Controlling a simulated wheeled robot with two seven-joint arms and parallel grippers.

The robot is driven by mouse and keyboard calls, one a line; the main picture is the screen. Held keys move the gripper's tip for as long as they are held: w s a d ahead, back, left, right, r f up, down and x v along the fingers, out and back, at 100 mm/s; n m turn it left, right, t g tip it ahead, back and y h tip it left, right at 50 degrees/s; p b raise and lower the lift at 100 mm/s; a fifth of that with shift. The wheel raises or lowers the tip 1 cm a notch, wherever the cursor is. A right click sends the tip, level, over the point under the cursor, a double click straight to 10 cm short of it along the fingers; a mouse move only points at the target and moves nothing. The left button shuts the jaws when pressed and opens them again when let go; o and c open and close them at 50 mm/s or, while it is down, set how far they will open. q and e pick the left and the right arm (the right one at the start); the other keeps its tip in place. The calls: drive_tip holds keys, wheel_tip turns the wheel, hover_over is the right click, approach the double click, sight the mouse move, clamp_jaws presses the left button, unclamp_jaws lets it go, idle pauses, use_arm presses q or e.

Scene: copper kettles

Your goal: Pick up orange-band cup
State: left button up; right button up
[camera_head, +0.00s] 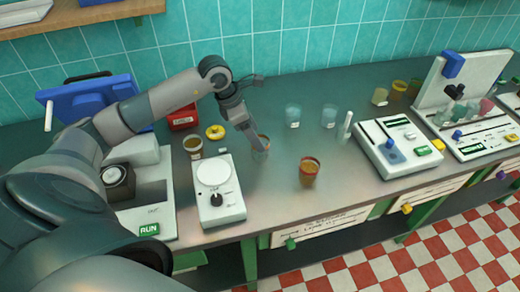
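My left arm reaches in from the left, and its gripper (255,140) points down at a clear cup (262,152) on the grey bench. The fingers overlap the cup's near-left side and rim. I cannot tell whether they are open or shut, or whether they touch it. This cup seems to have a brownish-orange rim, partly hidden by the gripper. A reddish-brown cup (309,173) with an orange-red top stands upright to its right, nearer the bench's front edge. I cannot tell for sure which one is the orange-band cup. My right gripper is not in view.
A white scale-like device (218,207) stands left of the cups, with a brown-filled cup (193,147) and a yellow ring (215,132) behind it. Two bluish cups (293,117) (329,117) stand behind. A white device (396,155) is at the right. Bench between is clear.

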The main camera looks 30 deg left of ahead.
use_arm(q)
drive_tip(key=shift+w+d+f+p, duration=0.15)
drive_tip(key=shift+w+f+p, duration=0.1)
drive_tip(key=shift+f+p, duration=0.35)
drive_tip(key=p+x, duration=0.1)
drive_tip(key=x, duration=0.1)
drive_tip(key=shift+w+f, duration=0.15)
drive_tip(key=shift+f, duration=0.25)
drive_tip(key=shift+w+f+p, duration=0.1)
drive_tip(key=shift+f+p, duration=0.2)
drive_tip(key=shift+f, duration=0.05)
drive_tip(key=shift+c, duration=0.5)
drive_tip(key=c, duration=1)
